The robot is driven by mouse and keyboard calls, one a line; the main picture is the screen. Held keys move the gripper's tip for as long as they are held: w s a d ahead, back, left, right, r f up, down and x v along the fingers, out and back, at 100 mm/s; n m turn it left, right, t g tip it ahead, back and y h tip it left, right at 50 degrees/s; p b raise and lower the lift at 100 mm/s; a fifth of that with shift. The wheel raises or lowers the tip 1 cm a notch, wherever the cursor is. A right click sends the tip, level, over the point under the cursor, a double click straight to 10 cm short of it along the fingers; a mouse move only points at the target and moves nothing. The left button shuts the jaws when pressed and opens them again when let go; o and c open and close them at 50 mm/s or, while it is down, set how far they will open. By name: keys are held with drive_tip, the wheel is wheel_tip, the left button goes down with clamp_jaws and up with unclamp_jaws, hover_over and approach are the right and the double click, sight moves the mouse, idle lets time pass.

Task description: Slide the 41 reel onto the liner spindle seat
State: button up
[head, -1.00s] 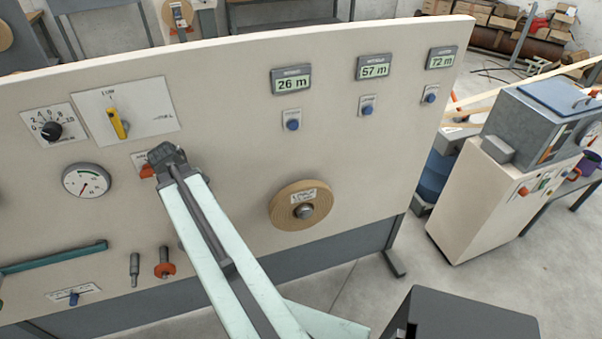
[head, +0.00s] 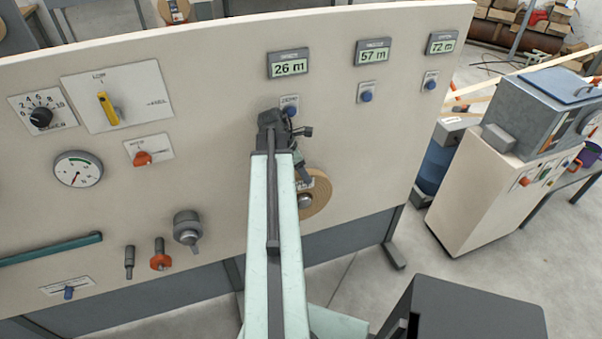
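A tan reel (head: 318,197) with a white label is mounted flat against the beige panel, around a metal hub (head: 304,201). My arm covers its left part, and its label cannot be read, so I cannot tell whether it is the 41 reel. My gripper (head: 304,152) is in front of the panel, above and slightly left of the reel's centre, below the 26 m display. Nothing shows held in it, but its fingers are too small and overlapped to tell open from shut. A grey stepped spindle-like part (head: 187,229) sticks out left of my arm; I cannot tell whether it is the liner seat.
The panel (head: 220,130) carries displays of 26 m (head: 288,64), 57 m and 72 m, each above a blue button. An orange-collared peg (head: 160,256), a gauge (head: 77,169) and a yellow lever (head: 108,108) sit at left. A cabinet (head: 480,200) stands right, with open floor between.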

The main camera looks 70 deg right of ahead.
drive_tip(key=b+x, duration=0.5)
drive_tip(key=x, duration=0.1)
drive_tip(key=shift+d+f, duration=0.1)
drive_tip(key=shift+f, duration=0.25)
drive_tip(key=shift+r, duration=0.1)
clamp_jaws()
idle(0.7)
idle(0.4)
drive_tip(key=shift+s, duration=0.1)
idle(1.3)
